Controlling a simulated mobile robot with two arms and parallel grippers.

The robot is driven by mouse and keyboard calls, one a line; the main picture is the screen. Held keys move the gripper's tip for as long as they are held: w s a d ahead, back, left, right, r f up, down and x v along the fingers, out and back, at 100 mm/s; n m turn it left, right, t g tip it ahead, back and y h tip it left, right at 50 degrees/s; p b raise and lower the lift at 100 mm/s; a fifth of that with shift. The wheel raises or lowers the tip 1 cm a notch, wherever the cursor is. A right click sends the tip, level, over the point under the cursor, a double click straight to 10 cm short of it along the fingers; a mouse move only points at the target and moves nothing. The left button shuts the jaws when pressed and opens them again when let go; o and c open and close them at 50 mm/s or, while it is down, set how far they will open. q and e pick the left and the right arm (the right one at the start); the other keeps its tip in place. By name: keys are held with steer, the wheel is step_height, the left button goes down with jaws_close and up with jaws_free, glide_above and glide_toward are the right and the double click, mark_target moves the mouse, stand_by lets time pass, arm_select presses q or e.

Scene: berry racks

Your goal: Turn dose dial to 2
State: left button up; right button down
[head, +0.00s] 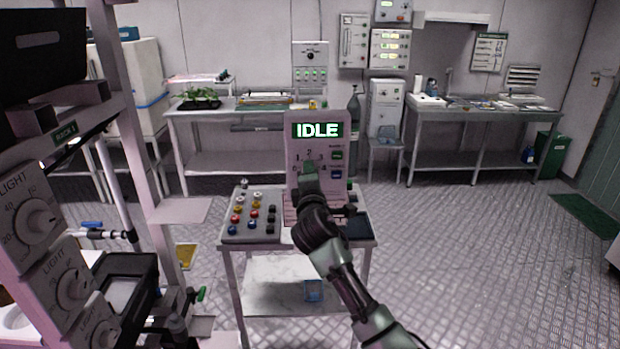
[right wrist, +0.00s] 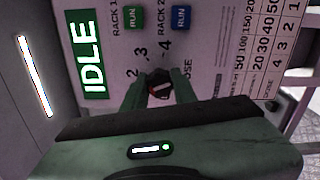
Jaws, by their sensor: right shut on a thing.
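The dose dial (right wrist: 159,86) is a small dark knob with a pale and red mark, on the front of a pale control panel (head: 297,135). Numbers including 2, 3 and 4 are printed around it, with a partly hidden "DOSE" label. My right gripper (right wrist: 159,92) is shut on the dial, one finger on each side. In the head view my right gripper (head: 309,168) covers the dial. I cannot tell which number the dial points to. The panel's green display (head: 317,130) reads IDLE. My left gripper does not show.
The panel stands on a small cart (head: 232,240) with several coloured knobs or caps on its left. A green RUN button (right wrist: 134,17) and a blue RUN button (right wrist: 181,17) sit close to the dial. A rack with LIGHT dials (head: 38,218) stands at left.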

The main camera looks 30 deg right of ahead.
steer(key=shift+m+b, duration=0.6)
steer(key=shift+m, duration=1.5)
steer(key=c, duration=1.1)
jaws_free()
steer(key=b+v, duration=0.2)
steer(key=v, duration=0.5)
steer(key=shift+s+a, duration=0.25)
steer(key=shift+s, duration=0.05)
